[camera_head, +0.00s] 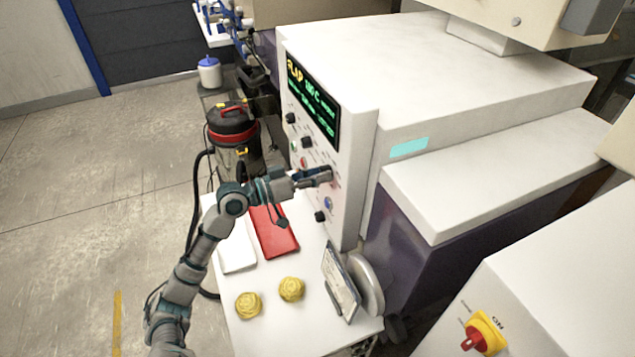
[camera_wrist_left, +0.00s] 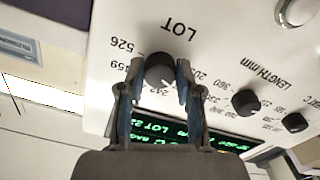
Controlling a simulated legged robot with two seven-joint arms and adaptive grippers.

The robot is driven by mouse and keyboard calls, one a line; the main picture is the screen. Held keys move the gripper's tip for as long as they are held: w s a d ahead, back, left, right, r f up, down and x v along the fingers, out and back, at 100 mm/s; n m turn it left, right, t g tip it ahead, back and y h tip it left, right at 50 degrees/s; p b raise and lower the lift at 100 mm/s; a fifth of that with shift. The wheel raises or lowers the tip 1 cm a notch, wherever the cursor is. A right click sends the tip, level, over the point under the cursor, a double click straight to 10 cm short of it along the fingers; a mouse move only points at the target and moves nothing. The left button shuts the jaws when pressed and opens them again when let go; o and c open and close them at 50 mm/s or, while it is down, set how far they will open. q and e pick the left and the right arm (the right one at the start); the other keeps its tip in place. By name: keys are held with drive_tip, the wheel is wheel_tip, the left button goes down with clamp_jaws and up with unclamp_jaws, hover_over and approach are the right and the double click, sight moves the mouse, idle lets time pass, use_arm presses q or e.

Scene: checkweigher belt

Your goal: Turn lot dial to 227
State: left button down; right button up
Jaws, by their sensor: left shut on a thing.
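The lot dial (camera_wrist_left: 160,70) is a dark round knob under the printed LOT label in the left wrist view, which shows the panel upside down. Numbers such as 526 and 459 are printed around it; others are partly hidden by my fingers. My left gripper (camera_wrist_left: 158,78) has one finger on each side of the dial and is shut on it. In the head view my left gripper (camera_head: 325,176) reaches the white control panel (camera_head: 352,190) and hides the dial. The green-lit display (camera_head: 313,105) is above; its lot value is too small or covered to read. My right gripper is not in view.
A LENGTH MM knob (camera_wrist_left: 245,102) and another dark knob (camera_wrist_left: 294,122) are beside the lot dial. A vacuum (camera_head: 233,130) stands behind.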

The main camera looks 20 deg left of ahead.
use_arm(q)
drive_tip(key=shift+m+b, duration=0.4)
drive_tip(key=shift+m, duration=0.1)
drive_tip(key=c, duration=0.9)
unclamp_jaws()
drive_tip(key=shift+w, duration=0.1)
drive_tip(key=shift+o, duration=0.7)
drive_tip(key=shift+w, duration=0.15)
drive_tip(key=v, duration=1.2)
drive_tip(key=shift+f, duration=0.15)
